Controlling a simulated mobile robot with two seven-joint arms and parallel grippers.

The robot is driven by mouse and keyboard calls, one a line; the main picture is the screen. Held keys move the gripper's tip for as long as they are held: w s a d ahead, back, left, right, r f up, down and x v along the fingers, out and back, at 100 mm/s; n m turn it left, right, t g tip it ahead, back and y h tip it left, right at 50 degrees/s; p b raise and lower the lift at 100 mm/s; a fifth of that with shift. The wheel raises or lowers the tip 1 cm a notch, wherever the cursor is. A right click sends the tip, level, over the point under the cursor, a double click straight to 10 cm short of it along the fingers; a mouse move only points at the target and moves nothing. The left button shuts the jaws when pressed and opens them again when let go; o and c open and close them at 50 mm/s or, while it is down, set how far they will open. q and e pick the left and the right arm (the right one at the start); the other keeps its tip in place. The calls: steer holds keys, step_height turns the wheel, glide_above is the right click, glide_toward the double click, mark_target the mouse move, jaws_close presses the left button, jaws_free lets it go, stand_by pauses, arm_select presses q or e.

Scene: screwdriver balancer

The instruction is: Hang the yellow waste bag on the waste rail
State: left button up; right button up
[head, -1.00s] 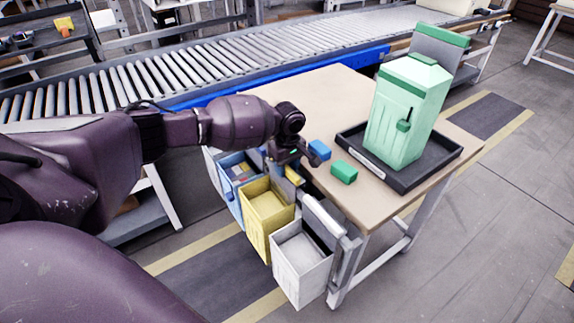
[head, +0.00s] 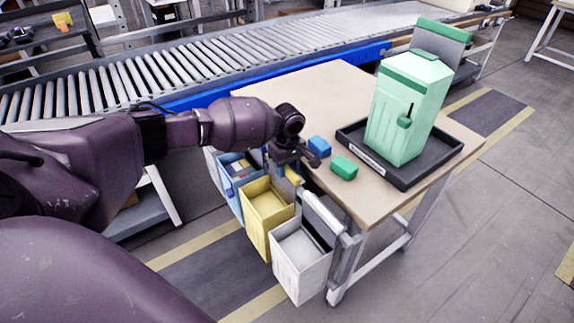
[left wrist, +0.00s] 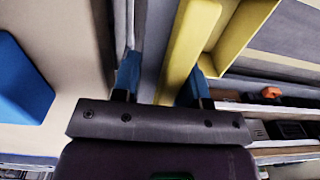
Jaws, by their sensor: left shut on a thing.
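The yellow waste bag (head: 268,212) is an open-topped, box-like bag at the table's left side, between a blue bag and a white bag. It looks upright, with its top a little below the tabletop. My left gripper (head: 287,172) is at the bag's table-side upper edge, shut on it. In the left wrist view the yellow bag's edge piece (left wrist: 187,45) lies between the two blue fingertips (left wrist: 160,82). The waste rail is mostly hidden by the bags and my gripper, so I cannot tell whether the yellow bag touches it. My right gripper is not in view.
A blue bag (head: 231,187) and a white bag (head: 301,262) hang close on either side. A blue block (head: 319,146) and a green block (head: 344,168) lie near the table edge. A green bin (head: 405,110) stands on a black tray (head: 447,158). A roller conveyor (head: 200,63) runs behind.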

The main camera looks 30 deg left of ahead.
arm_select(q)
steer(key=shift+f, duration=0.2)
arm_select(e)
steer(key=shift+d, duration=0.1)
arm_select(q)
steer(key=o, duration=1)
step_height(320, 180, up, 5)
steer(key=shift+w+r+p, duration=0.1)
steer(key=shift+p, duration=0.65)
steer(key=shift+r+p, duration=0.7)
steer(key=shift+r, duration=2.1)
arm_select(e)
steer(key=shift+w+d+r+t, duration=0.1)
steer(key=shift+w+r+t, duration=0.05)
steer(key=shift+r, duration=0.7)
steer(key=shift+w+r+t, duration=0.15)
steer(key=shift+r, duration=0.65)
